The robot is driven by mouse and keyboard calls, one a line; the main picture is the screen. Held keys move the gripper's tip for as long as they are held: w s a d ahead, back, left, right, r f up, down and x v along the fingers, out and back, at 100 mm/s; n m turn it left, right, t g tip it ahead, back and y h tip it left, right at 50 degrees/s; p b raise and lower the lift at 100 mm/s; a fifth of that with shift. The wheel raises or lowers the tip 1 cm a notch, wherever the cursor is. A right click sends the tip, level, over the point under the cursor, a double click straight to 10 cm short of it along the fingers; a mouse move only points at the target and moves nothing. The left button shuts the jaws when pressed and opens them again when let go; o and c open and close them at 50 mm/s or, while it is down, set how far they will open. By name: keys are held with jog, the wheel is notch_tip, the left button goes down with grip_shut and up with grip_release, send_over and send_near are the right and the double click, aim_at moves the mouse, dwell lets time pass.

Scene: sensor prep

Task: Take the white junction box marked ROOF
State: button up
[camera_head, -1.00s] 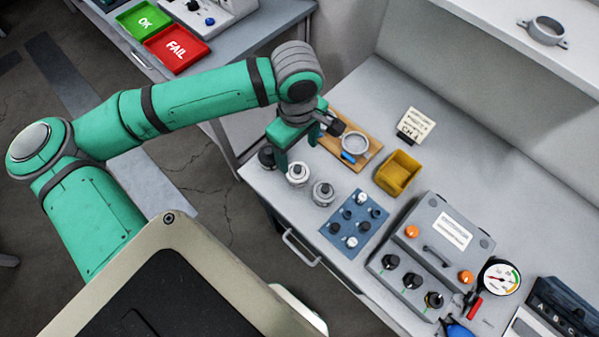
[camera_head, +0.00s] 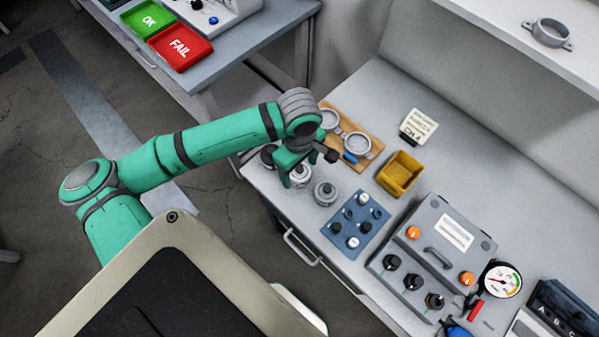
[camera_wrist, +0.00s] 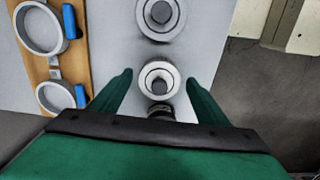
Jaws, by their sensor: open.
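A white round junction box (camera_head: 300,176) with a dark cap stands on the bench near its front left edge. In the wrist view the white junction box (camera_wrist: 159,80) lies between the fingers of my gripper (camera_wrist: 160,77), with gaps on both sides. My gripper (camera_head: 298,170) is open and empty above it in the head view, partly covering it. I cannot read any ROOF marking. A grey round box (camera_head: 325,193) stands to its right, and a black one (camera_head: 268,156) to its left.
A wooden board (camera_head: 366,138) with two metal rings and a blue-handled part lies behind the boxes. A blue mat (camera_head: 345,240) with several small knobs, a yellow bin (camera_head: 400,174) and a grey control box (camera_head: 410,285) are to the right.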

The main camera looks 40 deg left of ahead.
jog(key=shift+f, duration=0.1)
jog(key=c, duration=1.1)
jog(key=shift+c, duration=0.2)
jog(key=shift+w, duration=0.1)
